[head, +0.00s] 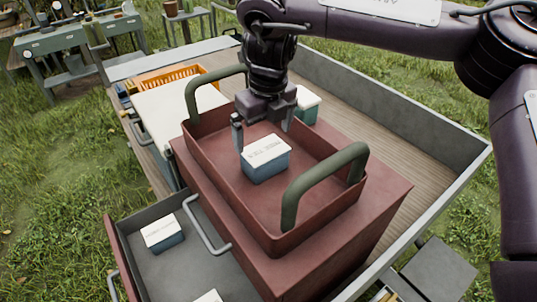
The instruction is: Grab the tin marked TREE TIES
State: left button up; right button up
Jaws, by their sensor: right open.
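A small blue-grey tin with a white lid (266,160) sits in the red tray with green handles (232,192). The lettering on its lid is small and blurred; it looks like TREE TIES. My right gripper (262,139) points down from above, open, with its fingers just above and behind the tin's far side. Nothing is between its fingers. My left gripper is not in view.
The tray stands on a red cabinet (375,222) in a cart. Another tin (162,232) lies in an open drawer (190,262); a further lid (208,296) shows at the bottom edge. A green white-lidded container (305,103) stands behind the gripper. An orange crate (172,77) is at the back left.

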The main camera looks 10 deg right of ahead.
aim_at(265, 149)
jog(key=shift+w+d+f+b, duration=0.1)
jog(key=shift+w+f+b, duration=0.15)
jog(key=shift+f, duration=0.15)
jog(key=shift+w+d+f+b, duration=0.1)
jog(key=shift+f+b, duration=0.1)
jog(key=shift+f, duration=0.2)
jog(key=shift+w+f+p, duration=0.3)
jog(key=shift+w+f, duration=0.1)
jog(key=shift+f, duration=0.45)
notch_tip(265, 149, down, 5)
jog(key=p, duration=0.3)
jog(key=shift+s, duration=0.1)
jog(key=shift+w+f, duration=0.2)
jog(key=shift+f, duration=0.3)
jog(key=shift+s, duration=0.1)
jog(key=shift+c, duration=1.4)
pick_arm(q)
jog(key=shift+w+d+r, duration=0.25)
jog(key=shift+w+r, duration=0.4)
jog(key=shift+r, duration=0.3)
pick_arm(e)
jog(key=c, duration=0.5)
